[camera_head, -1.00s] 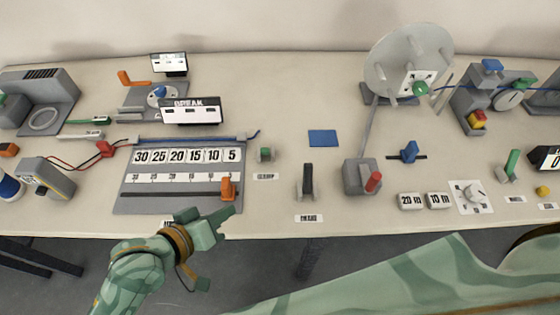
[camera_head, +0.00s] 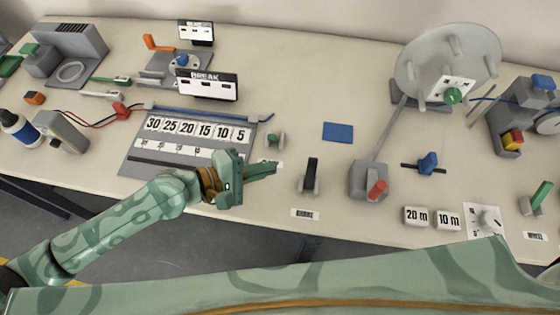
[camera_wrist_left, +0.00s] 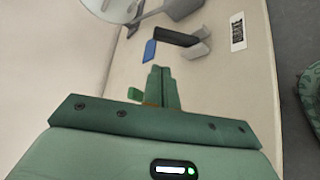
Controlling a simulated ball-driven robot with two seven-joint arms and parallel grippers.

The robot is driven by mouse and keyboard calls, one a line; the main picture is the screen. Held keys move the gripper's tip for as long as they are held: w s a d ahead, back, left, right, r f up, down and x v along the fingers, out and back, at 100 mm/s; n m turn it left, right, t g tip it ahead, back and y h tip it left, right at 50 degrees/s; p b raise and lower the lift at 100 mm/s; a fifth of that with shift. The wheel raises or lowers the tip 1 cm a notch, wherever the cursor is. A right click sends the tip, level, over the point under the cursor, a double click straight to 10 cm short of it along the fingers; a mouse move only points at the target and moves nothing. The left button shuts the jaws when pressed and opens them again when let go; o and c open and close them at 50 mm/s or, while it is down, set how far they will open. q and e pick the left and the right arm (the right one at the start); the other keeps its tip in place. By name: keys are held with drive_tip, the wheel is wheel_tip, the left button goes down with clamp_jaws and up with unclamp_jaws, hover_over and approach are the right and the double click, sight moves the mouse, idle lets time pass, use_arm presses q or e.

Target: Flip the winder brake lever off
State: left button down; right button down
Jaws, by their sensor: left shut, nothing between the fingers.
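The black lever also shows in the left wrist view (camera_wrist_left: 175,36), ahead of my fingers. My left gripper (camera_head: 270,170) is shut and empty, just left of the lever and apart from it. Its closed fingers (camera_wrist_left: 162,88) point toward the lever. My right gripper is not in view.
A green knob (camera_head: 275,139) is close behind my left gripper. A grey box with a red lever (camera_head: 377,190) stands right of the black lever, and a blue lever (camera_head: 428,163) beyond it. A blue pad (camera_head: 338,132) lies flat behind. A numbered board (camera_head: 150,158) is left.

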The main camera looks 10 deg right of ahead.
sight(311, 174)
use_arm(q)
drive_tip(key=b+x, duration=0.1)
drive_tip(key=x, duration=0.8)
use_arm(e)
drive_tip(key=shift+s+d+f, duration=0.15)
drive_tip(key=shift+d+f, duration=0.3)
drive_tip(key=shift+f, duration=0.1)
